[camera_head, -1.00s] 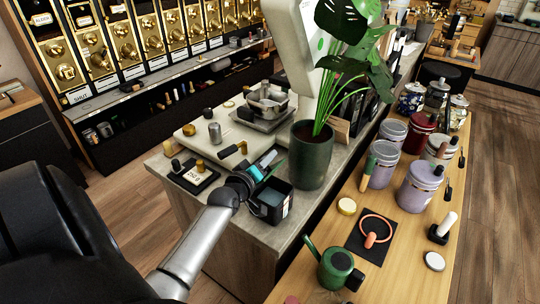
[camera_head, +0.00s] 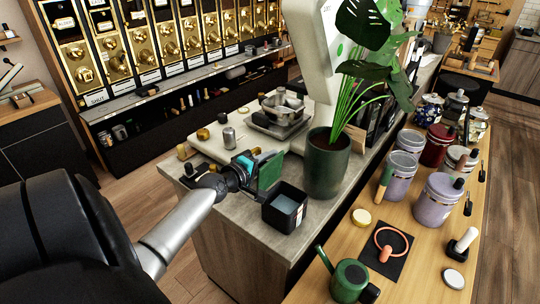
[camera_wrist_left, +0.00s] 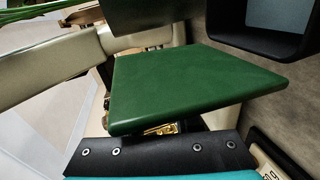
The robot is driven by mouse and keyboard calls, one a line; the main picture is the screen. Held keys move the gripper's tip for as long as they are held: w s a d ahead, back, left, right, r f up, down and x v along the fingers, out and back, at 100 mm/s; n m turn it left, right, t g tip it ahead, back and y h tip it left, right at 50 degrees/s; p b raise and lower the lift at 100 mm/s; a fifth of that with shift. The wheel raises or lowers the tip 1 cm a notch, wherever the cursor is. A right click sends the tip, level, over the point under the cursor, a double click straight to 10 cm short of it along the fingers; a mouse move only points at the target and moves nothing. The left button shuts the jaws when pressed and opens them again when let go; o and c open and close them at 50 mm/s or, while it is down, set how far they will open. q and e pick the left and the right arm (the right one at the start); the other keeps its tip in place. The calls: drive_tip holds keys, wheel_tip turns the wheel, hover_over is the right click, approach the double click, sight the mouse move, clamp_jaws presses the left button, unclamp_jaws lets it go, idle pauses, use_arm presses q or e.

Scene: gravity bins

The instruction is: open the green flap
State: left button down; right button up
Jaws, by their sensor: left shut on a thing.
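The green flap (camera_head: 270,171) shows beside the black bin on the counter, its flat green face upright in the head view. My left gripper (camera_head: 249,167) is at its left edge and is shut on it; the fingertips are mostly hidden. In the left wrist view the flap (camera_wrist_left: 195,85) fills the middle as a broad green panel, close to my gripper. Whatever hinge it has is hidden. My right gripper is not in view.
The open black bin (camera_head: 285,208) stands right of the flap at the counter's front edge. A potted plant (camera_head: 327,165) stands behind it. A metal canister (camera_head: 229,138) and a scale (camera_head: 278,120) are farther back. A wooden table (camera_head: 412,230) with jars runs along the right.

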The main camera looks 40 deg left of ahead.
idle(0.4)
use_arm(q)
drive_tip(key=c, duration=0.6)
unclamp_jaws()
drive_tip(key=v, duration=1.5)
drive_tip(key=shift+s+f, duration=0.1)
